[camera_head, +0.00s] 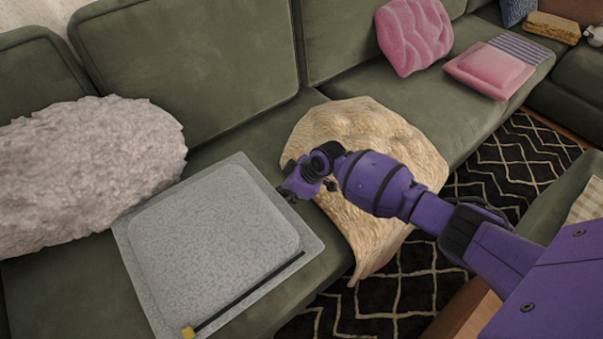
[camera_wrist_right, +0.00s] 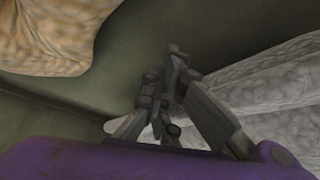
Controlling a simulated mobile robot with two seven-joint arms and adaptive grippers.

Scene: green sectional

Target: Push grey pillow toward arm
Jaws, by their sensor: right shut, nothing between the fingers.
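The flat, square grey pillow (camera_head: 215,240) lies on the green sofa seat in the head view. My right gripper (camera_head: 287,192) is at its upper right edge, fingers shut and empty; whether they touch it I cannot tell. In the right wrist view the shut fingers (camera_wrist_right: 172,85) point over green upholstery, with a grey textured surface (camera_wrist_right: 275,90) close on the right. A fluffy pale grey-pink pillow (camera_head: 80,172) lies left of the grey pillow, against the backrest. No sofa arm can be made out clearly on that side. My left gripper is not in view.
A tan blanket (camera_head: 375,130) drapes over the seat under my right arm. A thin black stick with a yellow end (camera_head: 245,292) lies across the grey pillow's front. Pink pillows (camera_head: 415,35) (camera_head: 490,70) are farther right. A patterned rug (camera_head: 515,165) covers the floor.

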